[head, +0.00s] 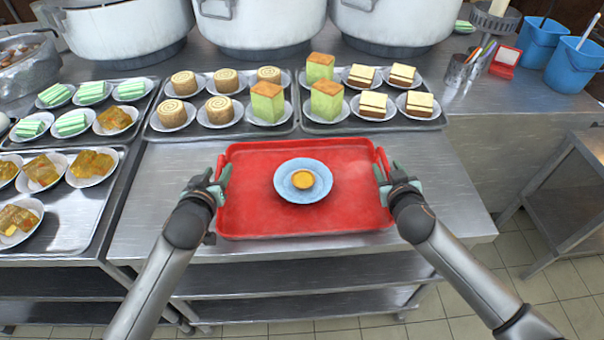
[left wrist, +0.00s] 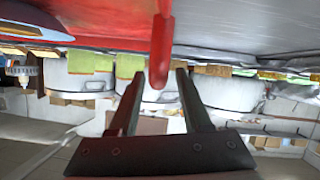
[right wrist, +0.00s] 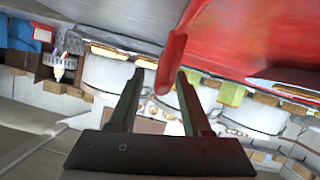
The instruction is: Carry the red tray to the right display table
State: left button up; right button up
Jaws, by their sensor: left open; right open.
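The red tray (head: 250,213) lies flat on the steel table in front of me. A blue plate (head: 303,196) with a small yellow tart (head: 303,179) sits near its middle. My left gripper (head: 222,176) is at the tray's left handle, and my right gripper (head: 384,174) is at its right handle. In the left wrist view, the red handle (left wrist: 161,60) stands between the open fingers (left wrist: 155,90). In the right wrist view, the other handle (right wrist: 172,62) stands between the open fingers (right wrist: 160,90). I cannot tell whether any finger touches a handle.
Steel trays of plated cakes (head: 222,132) stand just behind the red tray. Another steel tray (head: 75,225) is at the left. Large white pots (head: 258,22) line the back. A lower steel table (head: 575,180) stands at the right, with bare top visible and floor between.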

jog(key=shift+s, duration=0.15)
pick_arm(q)
jog(key=v, duration=1)
pick_arm(e)
jog(key=v, duration=1.1)
jog(key=shift+s+r, duration=0.25)
jog(key=shift+s, duration=0.1)
